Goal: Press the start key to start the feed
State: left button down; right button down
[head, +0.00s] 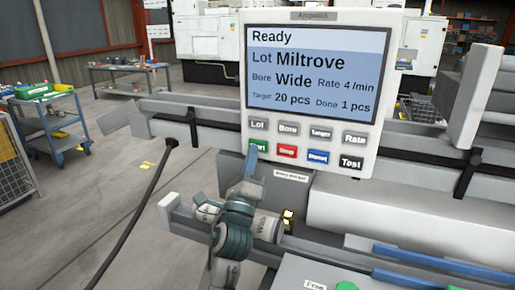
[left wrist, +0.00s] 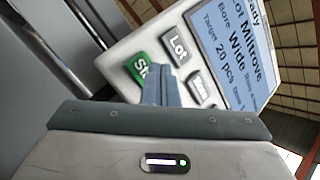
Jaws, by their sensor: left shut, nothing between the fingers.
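The control panel (head: 368,100) stands upright with a lit screen (head: 304,75). It reads Ready, Lot Miltrove, Bore Wide, Rate 4 /min, Target 20 pcs, Done 1 pcs. The green start key (head: 260,144) is at the left of the bottom key row, its label partly hidden by my gripper. My left gripper (head: 251,160) is shut and empty, its tips just at the lower left of that key. In the left wrist view the fingertips (left wrist: 160,74) overlap the edge of the green key (left wrist: 137,68). I cannot tell whether they touch it. My right gripper is not in view.
Lot (head: 259,124) is directly above. Pale parts marked Wide (head: 265,227) lie below the panel. A blue cart (head: 52,125) stands left.

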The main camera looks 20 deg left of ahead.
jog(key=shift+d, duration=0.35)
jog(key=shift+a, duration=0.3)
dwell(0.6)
pick_arm(q)
jog(key=shift+w, duration=0.1)
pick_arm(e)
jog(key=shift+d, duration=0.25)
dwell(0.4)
pick_arm(q)
jog(key=shift+w, duration=0.35)
